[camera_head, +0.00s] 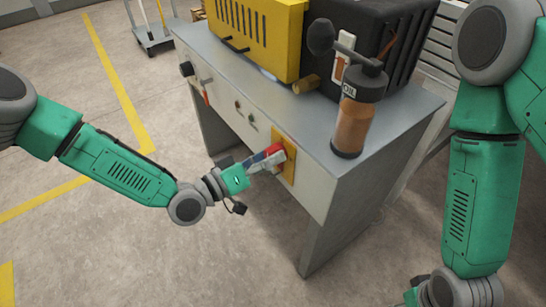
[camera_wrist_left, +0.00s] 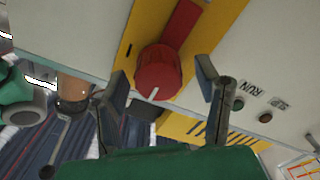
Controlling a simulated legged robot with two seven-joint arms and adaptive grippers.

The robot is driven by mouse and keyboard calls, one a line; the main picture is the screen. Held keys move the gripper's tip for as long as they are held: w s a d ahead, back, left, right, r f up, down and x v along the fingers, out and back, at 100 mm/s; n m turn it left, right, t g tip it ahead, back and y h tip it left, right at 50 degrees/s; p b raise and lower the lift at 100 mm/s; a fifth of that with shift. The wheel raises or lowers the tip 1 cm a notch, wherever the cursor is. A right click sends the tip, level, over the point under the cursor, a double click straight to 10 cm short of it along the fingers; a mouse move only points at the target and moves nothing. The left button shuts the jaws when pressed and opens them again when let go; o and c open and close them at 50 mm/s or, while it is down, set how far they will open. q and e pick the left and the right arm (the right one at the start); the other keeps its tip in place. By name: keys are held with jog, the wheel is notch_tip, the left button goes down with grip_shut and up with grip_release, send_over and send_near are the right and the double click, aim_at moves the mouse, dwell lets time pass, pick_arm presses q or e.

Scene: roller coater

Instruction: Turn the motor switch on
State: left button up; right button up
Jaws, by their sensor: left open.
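The motor switch is a red rotary knob with a white pointer line, on a yellow plate (camera_head: 289,171) on the cabinet's front near its right corner. In the left wrist view the knob (camera_wrist_left: 157,75) shows whole, with a red bar behind it on the yellow plate (camera_wrist_left: 146,28). My left gripper (camera_head: 263,162) is in front of the knob. In the left wrist view its two fingers (camera_wrist_left: 161,68) are spread, one on each side of the knob; I cannot tell whether they touch it. My right arm hangs at the right; its fingers are outside the head view.
The grey cabinet (camera_head: 325,190) carries a yellow box (camera_head: 255,30), a black machine (camera_head: 385,35) and an oil bottle (camera_head: 355,115) near the corner above the switch. RUN and a second label stand beside small buttons (camera_wrist_left: 265,117). The floor before the cabinet is clear.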

pick_arm(q)
jog(key=shift+w+d, duration=0.3)
jog(key=shift+d, duration=0.05)
jog(key=c, duration=1.2)
jog(key=shift+o, duration=0.2)
